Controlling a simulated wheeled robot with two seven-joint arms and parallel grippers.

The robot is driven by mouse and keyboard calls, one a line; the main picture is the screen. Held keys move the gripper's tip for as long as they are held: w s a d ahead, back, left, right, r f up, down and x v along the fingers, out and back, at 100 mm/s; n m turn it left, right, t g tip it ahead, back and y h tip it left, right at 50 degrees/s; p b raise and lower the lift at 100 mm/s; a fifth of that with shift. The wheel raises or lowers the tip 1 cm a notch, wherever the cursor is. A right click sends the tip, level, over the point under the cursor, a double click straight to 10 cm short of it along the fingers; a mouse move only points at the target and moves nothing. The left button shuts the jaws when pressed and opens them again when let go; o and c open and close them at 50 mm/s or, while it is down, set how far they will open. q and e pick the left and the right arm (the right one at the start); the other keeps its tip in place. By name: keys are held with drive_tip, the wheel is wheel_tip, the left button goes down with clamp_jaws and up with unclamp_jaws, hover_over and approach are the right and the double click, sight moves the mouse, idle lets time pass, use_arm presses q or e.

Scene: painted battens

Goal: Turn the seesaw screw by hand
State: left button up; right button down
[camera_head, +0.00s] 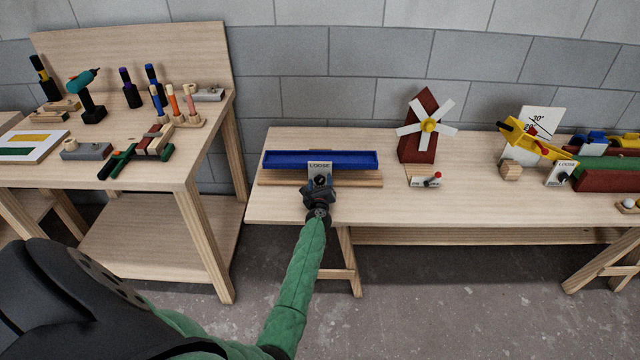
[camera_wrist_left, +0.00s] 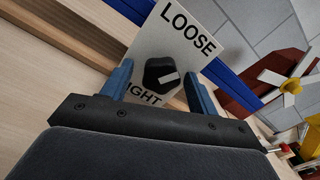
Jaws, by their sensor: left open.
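The seesaw is a long blue tray-like beam (camera_head: 348,159) over a wooden base (camera_head: 360,180) on the right-hand table. A white plate (camera_head: 319,166) at its front reads LOOSE at the top, and in the left wrist view the plate (camera_wrist_left: 203,62) also shows a partly covered lower word ending in IGHT. The black screw knob (camera_wrist_left: 158,72) with a pale pointer mark sits on the plate. My left gripper (camera_wrist_left: 157,82) is open, with one blue finger on each side of the knob; I cannot tell whether they touch it. My right gripper is out of view.
A windmill model (camera_head: 418,130) with a small switch plate (camera_head: 425,181) stands right of the seesaw. A yellow device (camera_head: 530,143) is farther right. A tool bench (camera_head: 130,145) with drill and screwdrivers stands left. The table front left of the seesaw is bare.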

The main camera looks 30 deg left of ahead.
use_arm(q)
drive_tip(key=shift+c, duration=0.2)
drive_tip(key=c, duration=1)
drive_tip(key=shift+o, duration=0.2)
